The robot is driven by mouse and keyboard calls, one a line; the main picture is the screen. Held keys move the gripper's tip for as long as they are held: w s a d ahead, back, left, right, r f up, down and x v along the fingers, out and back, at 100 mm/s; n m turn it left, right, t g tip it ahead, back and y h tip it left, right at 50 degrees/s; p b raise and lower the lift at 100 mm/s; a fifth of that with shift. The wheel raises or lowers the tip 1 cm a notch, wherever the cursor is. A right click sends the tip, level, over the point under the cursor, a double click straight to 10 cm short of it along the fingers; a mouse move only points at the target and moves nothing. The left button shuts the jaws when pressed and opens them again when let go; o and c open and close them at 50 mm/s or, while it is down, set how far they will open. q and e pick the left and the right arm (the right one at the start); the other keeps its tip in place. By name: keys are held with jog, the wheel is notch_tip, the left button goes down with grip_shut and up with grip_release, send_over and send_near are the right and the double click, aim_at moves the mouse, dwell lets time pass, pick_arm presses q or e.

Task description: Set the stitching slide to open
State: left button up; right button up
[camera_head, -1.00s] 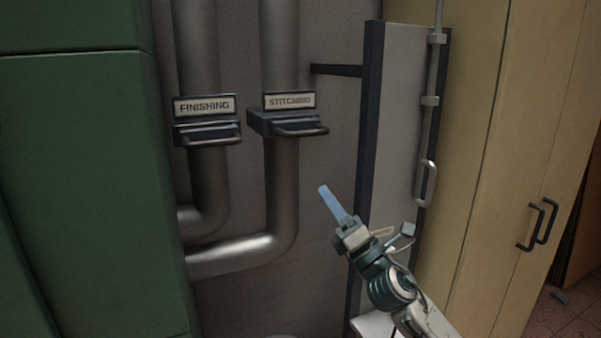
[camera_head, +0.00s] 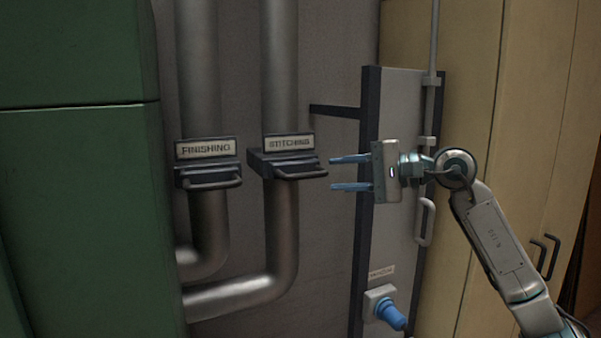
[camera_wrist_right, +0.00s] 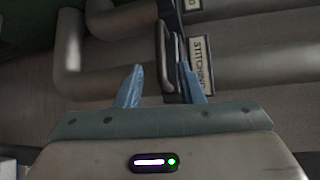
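The stitching slide (camera_head: 285,166) is a dark box with a front bar handle, set on a metal pipe under its STITCHING label (camera_head: 289,143). My right gripper (camera_head: 350,173) is open and empty, just right of the slide's handle, its blue fingers pointing left at it. In the right wrist view the open fingers (camera_wrist_right: 160,88) point at the slide's handle (camera_wrist_right: 163,45), which lies ahead of them and roughly between them; I cannot tell if they touch, but the head view shows a gap. My left gripper is not in view.
The finishing slide (camera_head: 208,176) sits on the pipe to the left. A green cabinet (camera_head: 80,200) fills the far left. A grey panel with a dark frame (camera_head: 368,240) stands behind my right gripper. A blue knob (camera_head: 391,316) sticks out lower down. Yellow cabinets (camera_head: 520,120) are at right.

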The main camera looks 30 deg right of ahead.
aim_at(313, 176)
jog(key=p+x, duration=0.2)
jog(key=x, duration=0.2)
jog(key=p+x, duration=0.2)
jog(key=x, duration=0.2)
jog(key=shift+s+r, duration=0.1)
jog(key=shift+r, duration=0.15)
jog(key=shift+p+x, duration=0.45)
jog(key=shift+x, duration=0.3)
jog(key=shift+f, duration=0.15)
grip_shut()
jog(key=shift+s, duration=0.1)
